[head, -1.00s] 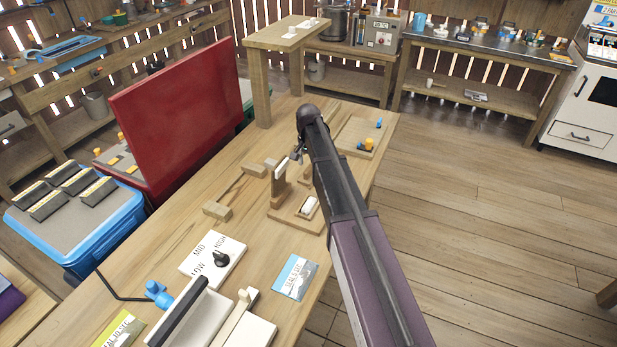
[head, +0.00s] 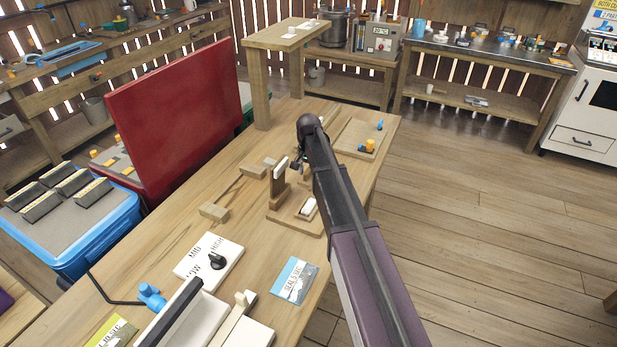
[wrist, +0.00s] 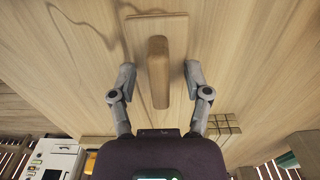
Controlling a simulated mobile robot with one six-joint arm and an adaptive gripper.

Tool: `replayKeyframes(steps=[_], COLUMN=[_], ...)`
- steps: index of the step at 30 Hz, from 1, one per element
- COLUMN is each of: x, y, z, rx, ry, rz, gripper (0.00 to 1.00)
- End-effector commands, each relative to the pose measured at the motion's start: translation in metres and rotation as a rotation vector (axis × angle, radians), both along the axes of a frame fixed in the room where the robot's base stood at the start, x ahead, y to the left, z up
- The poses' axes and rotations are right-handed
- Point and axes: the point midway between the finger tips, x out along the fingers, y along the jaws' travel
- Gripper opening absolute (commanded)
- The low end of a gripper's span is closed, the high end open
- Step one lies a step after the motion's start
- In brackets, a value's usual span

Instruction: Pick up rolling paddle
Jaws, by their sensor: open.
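In the wrist view a pale wooden piece with a rounded, handle-like bar (wrist: 158,72), which I take for the rolling paddle, lies between my fingers. A flat wooden plate (wrist: 172,28) shows at its far end; whether the two are joined is unclear. My gripper (wrist: 158,75) is open, one finger on each side of the bar, with visible gaps on both sides. In the head view my arm reaches over the table's far part and largely hides the gripper. An upright wooden piece (head: 278,186) stands there beside the arm; I cannot tell if it is the same piece.
A red panel (head: 175,120) stands left of the table. A raised wooden stand (head: 270,40) is behind. A wooden tray (head: 350,140) with small yellow and blue parts is right of the arm. A dial plate (head: 208,260) and cards lie nearer. Open floor is at right.

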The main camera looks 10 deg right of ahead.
Motion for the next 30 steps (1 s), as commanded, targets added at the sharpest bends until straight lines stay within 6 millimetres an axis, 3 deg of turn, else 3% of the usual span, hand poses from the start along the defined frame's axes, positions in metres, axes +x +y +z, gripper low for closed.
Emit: replayKeyframes(steps=[7,13,30], x=[-0.0001,0.0,0.0], y=[-0.0001,-0.0002,-0.0005], z=[0.0,0.0,0.0039], rx=[0.0,0.0,0.0], ry=[0.0,0.0,0.0], rz=[0.0,0.0,-0.001], gripper=[0.6,0.0,0.0])
